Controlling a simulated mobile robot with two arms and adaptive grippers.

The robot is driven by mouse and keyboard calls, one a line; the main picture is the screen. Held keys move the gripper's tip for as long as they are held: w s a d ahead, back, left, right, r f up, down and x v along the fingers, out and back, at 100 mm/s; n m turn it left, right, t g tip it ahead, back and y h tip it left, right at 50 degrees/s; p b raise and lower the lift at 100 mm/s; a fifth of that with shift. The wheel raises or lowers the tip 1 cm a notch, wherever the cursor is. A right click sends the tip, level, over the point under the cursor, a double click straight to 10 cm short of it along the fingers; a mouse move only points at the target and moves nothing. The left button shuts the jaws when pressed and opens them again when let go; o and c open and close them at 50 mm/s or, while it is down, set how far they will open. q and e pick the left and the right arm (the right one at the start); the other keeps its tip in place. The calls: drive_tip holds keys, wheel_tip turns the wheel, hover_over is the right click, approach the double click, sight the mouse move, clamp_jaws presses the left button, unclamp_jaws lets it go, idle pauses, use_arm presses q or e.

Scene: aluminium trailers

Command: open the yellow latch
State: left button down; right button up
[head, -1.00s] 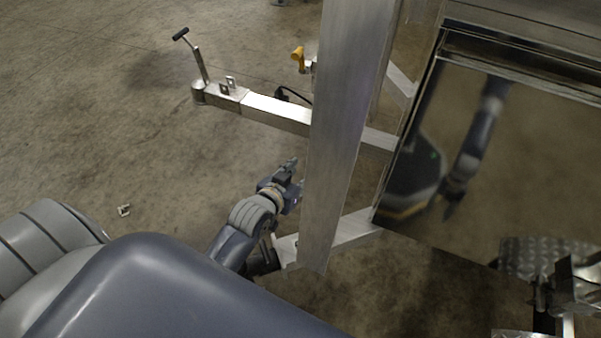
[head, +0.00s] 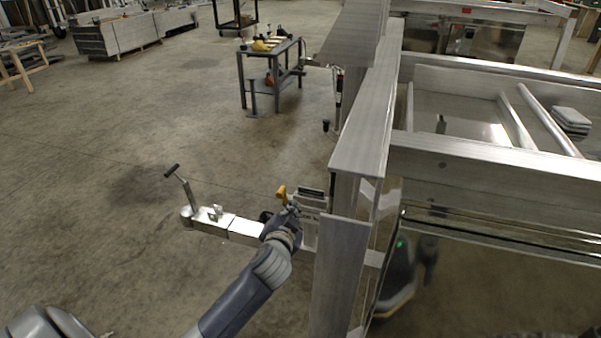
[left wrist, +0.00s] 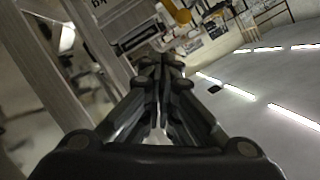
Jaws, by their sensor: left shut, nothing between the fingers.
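The yellow latch (head: 281,192) shows in the head view as a small yellow piece beside a grey box-like part on the trailer's front frame. It also shows at the top of the left wrist view (left wrist: 181,12), a little beyond the fingertips and up to their right. My left gripper (head: 291,209) is just below and right of the latch in the head view. Its fingers (left wrist: 160,64) are closed together with nothing between them. I cannot tell whether the fingertips touch the latch; a gap shows in the wrist view. My right gripper is in neither view.
The trailer's tongue (head: 246,229) with an upright handle (head: 179,180) extends left below the latch. A wide aluminium post (head: 341,270) stands right of my gripper. A work table (head: 270,62) stands farther back. The floor to the left is clear.

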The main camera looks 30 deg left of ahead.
sight(283, 188)
use_arm(q)
drive_tip(key=w+a+f, duration=0.2)
drive_tip(key=w+a, duration=0.5)
drive_tip(key=w, duration=0.2)
drive_tip(key=shift+w+f+y, duration=0.15)
drive_tip(key=shift+f+y, duration=0.05)
drive_tip(key=shift+y, duration=0.2)
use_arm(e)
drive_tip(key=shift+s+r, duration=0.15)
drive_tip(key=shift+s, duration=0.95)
use_arm(q)
drive_tip(key=shift+a+r, duration=0.1)
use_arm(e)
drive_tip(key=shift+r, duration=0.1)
use_arm(q)
drive_tip(key=shift+a+p, duration=0.25)
drive_tip(key=shift+p, duration=0.15)
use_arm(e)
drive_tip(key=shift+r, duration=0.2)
use_arm(q)
drive_tip(key=shift+a+n+h+p, duration=0.3)
drive_tip(key=shift+a+n, duration=0.05)
drive_tip(key=shift+n, duration=0.15)
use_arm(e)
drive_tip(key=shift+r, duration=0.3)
